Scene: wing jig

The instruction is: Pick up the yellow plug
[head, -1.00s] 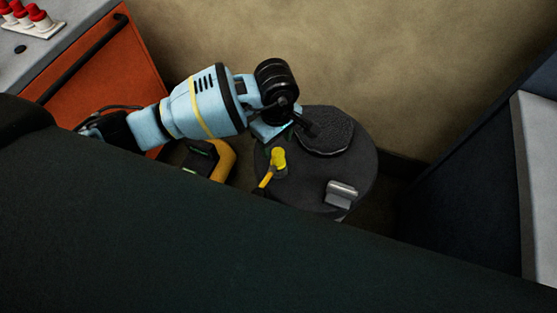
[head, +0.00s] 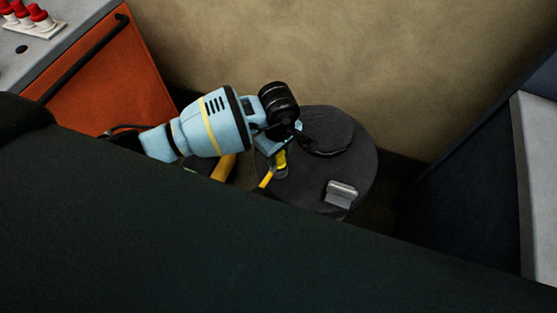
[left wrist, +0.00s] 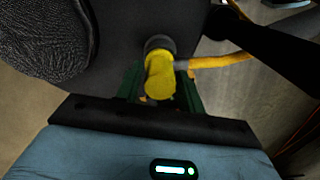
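The yellow plug (head: 281,159) stands on the round dark stool top, partly hidden behind my left gripper (head: 277,168) in the head view. In the left wrist view the yellow plug (left wrist: 160,76) has a dark grey collar, and a yellow cable leaves it to the right. The green fingers of my left gripper (left wrist: 159,90) lie on either side of the plug and look open, with the plug between them. Firm contact cannot be made out. My right gripper is in neither view.
The round stool top (head: 362,165) also carries a dark round pad (head: 330,138) and a grey metal block (head: 341,193). An orange cabinet (head: 120,90) stands at the left, a dark cabinet with a pale panel (head: 535,180) at the right. A wall is behind.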

